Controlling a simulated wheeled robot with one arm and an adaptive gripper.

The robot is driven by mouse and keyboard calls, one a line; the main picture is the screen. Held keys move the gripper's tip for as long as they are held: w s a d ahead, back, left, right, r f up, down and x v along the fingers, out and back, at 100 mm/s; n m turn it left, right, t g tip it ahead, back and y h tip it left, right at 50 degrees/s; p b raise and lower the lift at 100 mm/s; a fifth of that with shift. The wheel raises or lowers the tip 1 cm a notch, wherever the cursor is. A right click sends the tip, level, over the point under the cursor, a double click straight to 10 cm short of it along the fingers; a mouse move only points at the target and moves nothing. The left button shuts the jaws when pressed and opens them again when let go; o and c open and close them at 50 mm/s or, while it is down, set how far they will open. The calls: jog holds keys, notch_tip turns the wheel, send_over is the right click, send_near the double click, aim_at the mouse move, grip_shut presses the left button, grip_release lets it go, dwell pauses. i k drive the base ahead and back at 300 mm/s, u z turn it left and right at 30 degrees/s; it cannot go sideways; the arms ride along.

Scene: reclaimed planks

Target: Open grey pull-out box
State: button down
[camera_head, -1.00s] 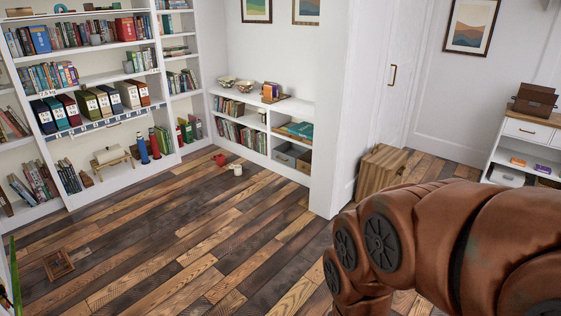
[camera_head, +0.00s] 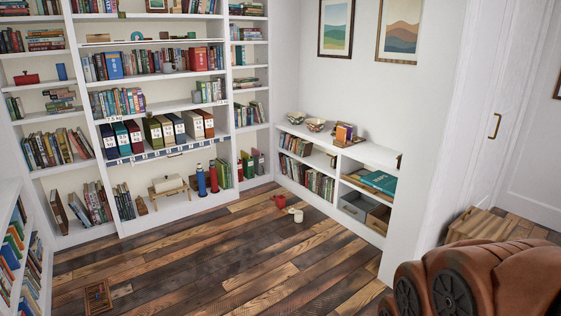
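The grey box (camera_head: 356,207) sits in the lower right compartment of the low white shelf unit (camera_head: 318,203) along the right-hand wall. It looks set inside the compartment, and its open top shows a little. A brown box (camera_head: 378,219) stands just to its right in the same compartment. My brown arm shows at the bottom right, well apart from the shelf unit. My gripper is out of the picture.
A red mug (camera_head: 280,201) and a cream mug (camera_head: 298,215) are on the plank floor before the low shelf. A wooden frame (camera_head: 97,296) lies at the lower left. The middle floor is clear.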

aim_at(356, 205)
jog(key=i, duration=2.05)
jog(key=z, duration=0.35)
jog(key=i, duration=2.95)
jog(key=z, duration=0.2)
